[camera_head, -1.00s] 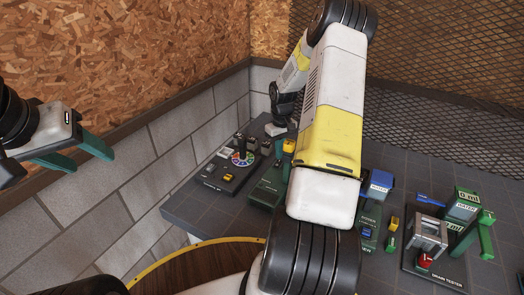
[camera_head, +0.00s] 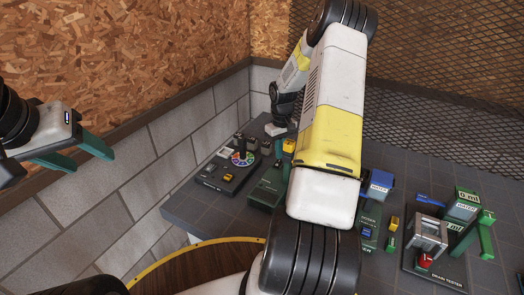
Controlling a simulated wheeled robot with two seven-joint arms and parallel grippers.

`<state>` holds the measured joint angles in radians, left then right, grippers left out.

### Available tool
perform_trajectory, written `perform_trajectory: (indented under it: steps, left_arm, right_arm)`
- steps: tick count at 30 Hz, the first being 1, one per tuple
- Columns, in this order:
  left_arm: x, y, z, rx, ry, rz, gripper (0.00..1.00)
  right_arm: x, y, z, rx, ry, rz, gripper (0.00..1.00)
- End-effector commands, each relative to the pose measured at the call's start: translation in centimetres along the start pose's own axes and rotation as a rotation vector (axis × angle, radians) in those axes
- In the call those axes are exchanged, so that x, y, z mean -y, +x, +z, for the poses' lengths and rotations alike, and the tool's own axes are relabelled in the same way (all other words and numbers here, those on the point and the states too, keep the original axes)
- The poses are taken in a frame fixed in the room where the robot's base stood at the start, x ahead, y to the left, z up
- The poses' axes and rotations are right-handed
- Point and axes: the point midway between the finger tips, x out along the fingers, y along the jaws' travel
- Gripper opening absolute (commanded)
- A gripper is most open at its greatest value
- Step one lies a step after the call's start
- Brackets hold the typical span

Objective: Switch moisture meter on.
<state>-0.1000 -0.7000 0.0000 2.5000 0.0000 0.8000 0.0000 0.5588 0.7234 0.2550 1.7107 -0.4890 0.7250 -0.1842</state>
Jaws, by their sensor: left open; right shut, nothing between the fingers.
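A dark panel (camera_head: 223,175) with a multicoloured dial (camera_head: 242,158), a black upright knob and small yellow and blue parts stands at the table's left end. Its label is too small to read, so I cannot tell whether it is the moisture meter. My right gripper (camera_head: 277,130) is behind this panel, near the back left of the table, past my large white and yellow arm. It is shut and empty, its fingertips hardly visible. My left gripper (camera_head: 85,157), with green fingers, is open and empty in front of the wall at far left, away from the table.
A green box (camera_head: 268,188) is right of the panel. Blue and green water containers (camera_head: 379,186) and a drain tester (camera_head: 432,262) with a red part stand on the right. My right arm hides the table's middle. A block wall and mesh fence bound the table.

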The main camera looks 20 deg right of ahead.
Motion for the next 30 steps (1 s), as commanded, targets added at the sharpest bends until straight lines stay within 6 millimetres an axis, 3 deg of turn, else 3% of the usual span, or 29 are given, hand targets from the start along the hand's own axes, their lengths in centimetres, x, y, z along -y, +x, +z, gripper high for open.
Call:
perform_trajectory:
  steps: [30]
  left_arm:
    - [0.0,0.0,0.0,0.000,0.000,0.000,0.55]
  right_arm:
    - [0.0,1.1,0.0,0.001,0.000,0.000,0.00]
